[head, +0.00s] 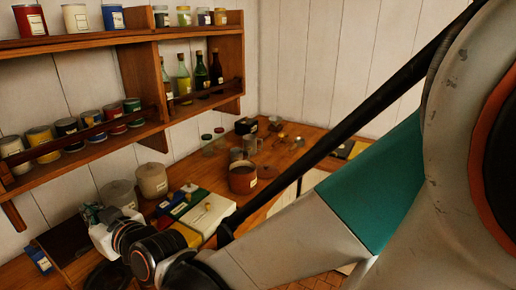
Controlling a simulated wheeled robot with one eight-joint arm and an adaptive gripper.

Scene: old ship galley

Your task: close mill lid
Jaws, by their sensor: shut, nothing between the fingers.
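My arm reaches in from the right to the lower left of the head view. My gripper (93,214) is at its far end, low on the left, small and partly hidden by the wrist. It is shut and holds nothing. It is close to the grey canisters and above the left part of the counter. I cannot make out the mill or its lid for sure. A dark brown wooden box (64,240) lies just left of the gripper. A small black object (246,126) stands at the back corner of the counter. Either could be the mill; I cannot tell.
Wall shelves (95,42) with several jars and bottles overhang the left side. A blue packet (39,259) lies lower left.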

